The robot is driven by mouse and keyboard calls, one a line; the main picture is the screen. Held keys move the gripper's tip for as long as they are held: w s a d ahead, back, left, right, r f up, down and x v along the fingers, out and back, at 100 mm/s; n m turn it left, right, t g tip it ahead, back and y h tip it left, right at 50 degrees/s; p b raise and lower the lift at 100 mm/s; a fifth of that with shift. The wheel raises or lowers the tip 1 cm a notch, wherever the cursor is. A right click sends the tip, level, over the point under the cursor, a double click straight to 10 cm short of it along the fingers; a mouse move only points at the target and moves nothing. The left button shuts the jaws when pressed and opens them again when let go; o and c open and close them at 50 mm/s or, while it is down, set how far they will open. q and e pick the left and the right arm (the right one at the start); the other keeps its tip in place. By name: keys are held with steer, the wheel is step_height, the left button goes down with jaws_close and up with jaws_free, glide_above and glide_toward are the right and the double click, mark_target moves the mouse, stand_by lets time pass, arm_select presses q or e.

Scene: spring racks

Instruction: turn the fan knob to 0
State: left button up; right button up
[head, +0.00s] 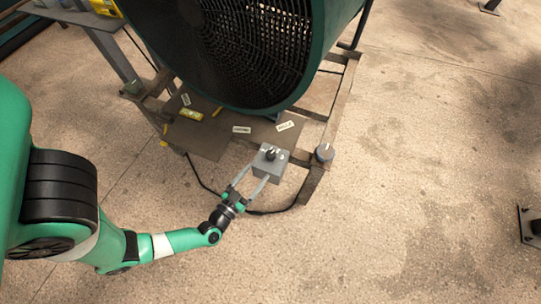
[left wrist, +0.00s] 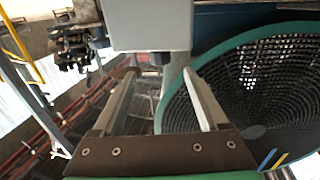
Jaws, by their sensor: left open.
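The fan (head: 235,50) is a large green drum with a dark grille. A grey control box (head: 266,168) with a black knob (head: 271,154) on its top sits at the front of the fan's stand. The markings around the knob are too small to read. My left gripper (head: 257,176) is open, with its two fingers reaching to the near side of the box. In the left wrist view the fingers (left wrist: 160,80) are apart with nothing between them, and the pale grey box (left wrist: 150,25) is just beyond. My right gripper is not in view.
The wooden stand (head: 340,105) frames the fan, with a grey round cap (head: 325,152) right of the box. A brown board (head: 205,135) with small labels lies left of the box. A black cable loops below. The concrete floor to the right is mostly clear.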

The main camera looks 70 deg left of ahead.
mark_target(268, 159)
arm_select(q)
steer(key=b+x, duration=0.3)
steer(key=x, duration=0.5)
steer(key=shift+w+a+f, duration=0.15)
steer(key=shift+w+a, duration=0.05)
steer(key=shift+w, duration=0.05)
steer(key=shift+w+a, duration=0.3)
steer(key=shift+w, duration=0.15)
steer(key=shift+c, duration=0.3)
jaws_close()
